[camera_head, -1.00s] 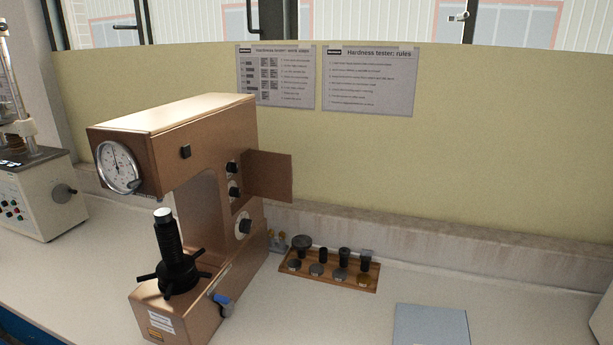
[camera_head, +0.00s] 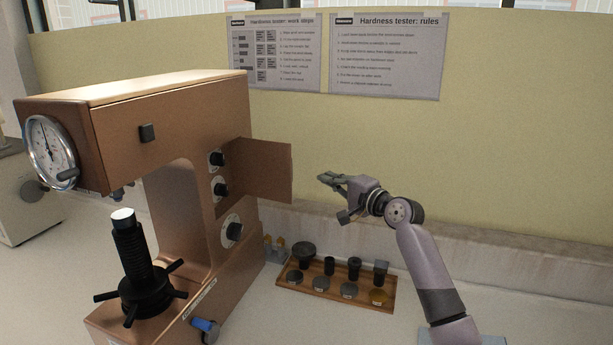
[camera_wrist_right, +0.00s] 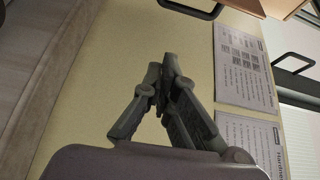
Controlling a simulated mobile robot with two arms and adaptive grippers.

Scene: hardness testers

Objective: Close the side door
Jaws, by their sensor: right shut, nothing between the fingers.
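The side door (camera_head: 262,171) is a flat copper-brown panel on the right side of the hardness tester (camera_head: 165,130). It stands open, swung out to the right and away from the machine's side, with two black knobs showing by the opening. My right gripper (camera_head: 324,178) is to the right of the door's free edge, apart from it, with its fingers pointing left toward the door. The right wrist view shows its fingertips (camera_wrist_right: 162,72) together and empty. The door cannot be made out for certain in that view. My left gripper is not in view.
A wooden tray (camera_head: 335,302) with several dark anvils and test blocks lies on the bench below my right arm. A yellow-green wall panel (camera_head: 500,130) with two posted sheets (camera_head: 388,56) stands behind. The space between gripper and door is clear.

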